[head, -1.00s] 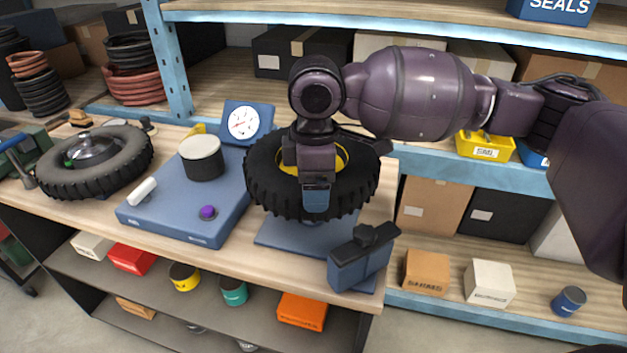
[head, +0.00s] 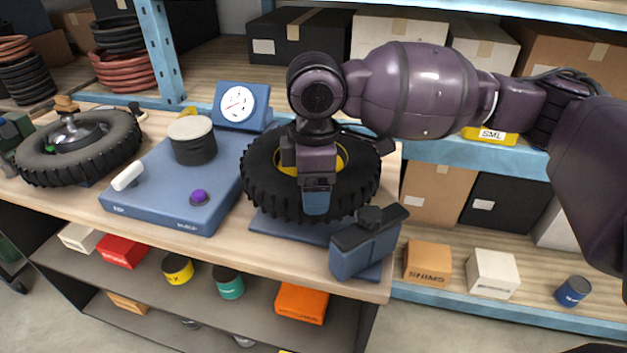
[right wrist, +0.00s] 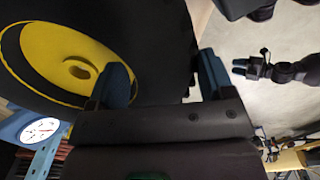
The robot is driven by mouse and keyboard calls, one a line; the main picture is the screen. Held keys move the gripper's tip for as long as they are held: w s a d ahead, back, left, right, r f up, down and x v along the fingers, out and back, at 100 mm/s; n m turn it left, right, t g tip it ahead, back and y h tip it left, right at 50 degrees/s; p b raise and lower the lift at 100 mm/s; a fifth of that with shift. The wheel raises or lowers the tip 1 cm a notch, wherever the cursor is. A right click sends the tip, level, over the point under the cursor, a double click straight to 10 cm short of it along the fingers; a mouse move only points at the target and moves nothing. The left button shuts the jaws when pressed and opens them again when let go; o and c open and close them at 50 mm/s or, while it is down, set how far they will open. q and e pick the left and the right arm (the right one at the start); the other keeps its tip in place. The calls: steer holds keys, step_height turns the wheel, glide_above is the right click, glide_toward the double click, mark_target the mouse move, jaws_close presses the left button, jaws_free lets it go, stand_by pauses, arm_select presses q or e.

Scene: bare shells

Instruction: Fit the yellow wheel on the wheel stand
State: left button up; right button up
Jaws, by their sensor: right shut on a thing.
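The yellow wheel, a black knobbed tyre (head: 262,180) around a yellow hub, lies roughly flat above a blue base plate (head: 285,228) at the bench's right end. This plate looks like the wheel stand; the wheel hides its middle, so I cannot tell whether they touch. My right gripper (head: 316,200) is over the wheel's near side, shut on the tyre. In the right wrist view, the tyre (right wrist: 150,40) passes between the fingers (right wrist: 160,85) and the yellow hub (right wrist: 70,60) shows.
A blue clamp-like block (head: 368,245) stands at the front right corner of the plate. Left are a blue console (head: 150,200) with a black drum (head: 192,145), a dial gauge (head: 240,105), and another tyred wheel (head: 100,160). Shelves with boxes stand behind.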

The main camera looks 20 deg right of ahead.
arm_select(q)
steer(key=shift+s, duration=0.1)
arm_select(e)
steer(key=shift+r, duration=0.1)
arm_select(q)
steer(key=shift+s+f, duration=0.3)
steer(key=shift+s, duration=0.05)
steer(key=shift+r, duration=0.25)
arm_select(e)
steer(key=shift+p, duration=0.45)
arm_select(q)
steer(key=shift+w+r, duration=0.65)
steer(key=shift+r, duration=0.05)
steer(key=shift+s+f, duration=0.2)
steer(key=shift+s, duration=0.25)
arm_select(e)
steer(key=shift+f, duration=0.2)
arm_select(q)
steer(key=shift+r, duration=0.25)
steer(key=shift+w+r+p, duration=0.6)
steer(key=shift+r+p, duration=0.05)
steer(key=shift+r, duration=0.05)
steer(key=shift+s+f, duration=0.2)
steer(key=shift+s, duration=0.25)
